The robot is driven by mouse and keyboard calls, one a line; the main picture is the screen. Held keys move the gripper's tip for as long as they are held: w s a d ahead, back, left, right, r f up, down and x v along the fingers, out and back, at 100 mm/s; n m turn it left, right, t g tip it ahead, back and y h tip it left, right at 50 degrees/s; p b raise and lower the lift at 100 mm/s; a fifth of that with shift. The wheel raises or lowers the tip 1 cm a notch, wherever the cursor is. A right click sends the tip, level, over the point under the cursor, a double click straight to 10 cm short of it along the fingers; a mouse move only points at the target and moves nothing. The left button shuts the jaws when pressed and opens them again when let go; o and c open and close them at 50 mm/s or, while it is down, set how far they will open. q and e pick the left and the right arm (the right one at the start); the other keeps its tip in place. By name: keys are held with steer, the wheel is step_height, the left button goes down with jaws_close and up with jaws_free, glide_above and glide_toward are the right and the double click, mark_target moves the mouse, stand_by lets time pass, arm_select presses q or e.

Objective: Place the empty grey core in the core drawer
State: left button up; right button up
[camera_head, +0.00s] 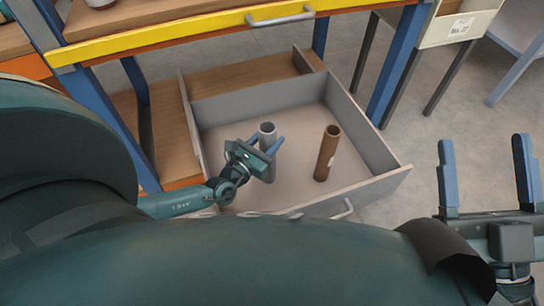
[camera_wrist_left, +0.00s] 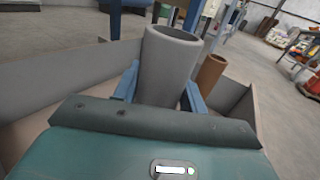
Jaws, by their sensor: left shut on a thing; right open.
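The grey core (camera_head: 267,130) is a hollow upright tube between the blue fingers of my left gripper (camera_head: 265,145), which is shut on it. In the left wrist view the grey core (camera_wrist_left: 168,68) stands upright between the fingers (camera_wrist_left: 160,88), its open top showing. The core drawer (camera_head: 300,115) is pulled open, and the core is inside its walls as seen from above. I cannot tell whether its lower end touches the drawer floor. My right gripper (camera_head: 485,180) is open and empty, to the right of the drawer.
A brown core (camera_head: 327,153) stands in the drawer to the right of the grey core; it also shows in the left wrist view (camera_wrist_left: 209,75). A yellow-fronted drawer (camera_head: 190,32) with a handle is above at the back. Open floor lies to the right.

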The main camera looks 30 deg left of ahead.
arm_select(q)
step_height(320, 180, down, 5)
steer(key=shift+r+b, duration=0.15)
steer(key=shift+b, duration=1.05)
arm_select(e)
steer(key=r+n+y, duration=0.2)
steer(key=n+y, duration=0.1)
steer(key=r+n+y, duration=0.1)
steer(key=shift+s+d+r+g+y, duration=0.15)
steer(key=shift+s+r+g+y, duration=0.15)
steer(key=shift+s, duration=0.1)
steer(key=shift+f, duration=0.1)
arm_select(q)
steer(key=o, duration=1.2)
